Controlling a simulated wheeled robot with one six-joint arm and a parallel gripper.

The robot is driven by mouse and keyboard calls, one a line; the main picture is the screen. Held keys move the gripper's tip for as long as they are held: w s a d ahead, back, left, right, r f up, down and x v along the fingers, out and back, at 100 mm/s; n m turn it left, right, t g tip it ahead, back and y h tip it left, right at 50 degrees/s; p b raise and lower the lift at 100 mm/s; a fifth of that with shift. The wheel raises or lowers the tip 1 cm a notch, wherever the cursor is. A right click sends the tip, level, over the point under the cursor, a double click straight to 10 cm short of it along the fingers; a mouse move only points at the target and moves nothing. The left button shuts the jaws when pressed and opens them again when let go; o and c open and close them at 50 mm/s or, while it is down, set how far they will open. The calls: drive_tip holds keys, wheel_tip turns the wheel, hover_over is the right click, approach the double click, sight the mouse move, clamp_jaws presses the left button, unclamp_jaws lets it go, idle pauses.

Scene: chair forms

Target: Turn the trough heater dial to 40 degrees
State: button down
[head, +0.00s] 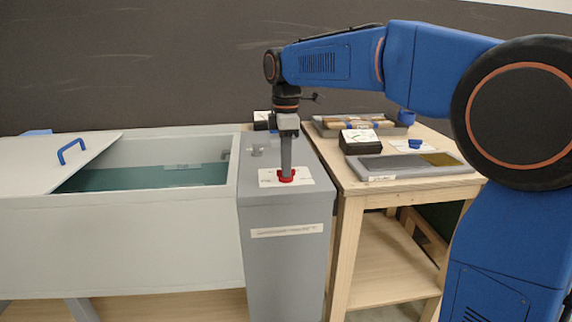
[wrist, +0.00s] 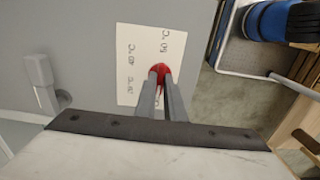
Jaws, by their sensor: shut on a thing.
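The heater dial (head: 287,177) is a red knob on a white label plate (head: 266,178) on top of the grey heater cabinet (head: 284,278). My gripper (head: 287,172) points straight down from above and is shut on the red dial. In the wrist view the dial (wrist: 161,73) sits between the two grey fingers (wrist: 160,92).
A water-filled trough (head: 160,178) with a partly slid-back lid (head: 50,165) stands left of the cabinet. A wooden table (head: 350,185) on the right holds a tray (head: 415,168), a black box and other items. A small fitting (head: 257,150) stands behind the dial.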

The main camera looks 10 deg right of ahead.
drive_tip(key=shift+m, duration=0.3)
drive_tip(key=m, duration=0.5)
drive_tip(key=shift+m, duration=0.3)
drive_tip(key=m, duration=1.1)
drive_tip(key=shift+m, duration=0.4)
drive_tip(key=m, duration=0.5)
drive_tip(key=shift+m, duration=0.4)
drive_tip(key=c, duration=1.8)
unclamp_jaws()
drive_tip(key=shift+c, duration=0.2)
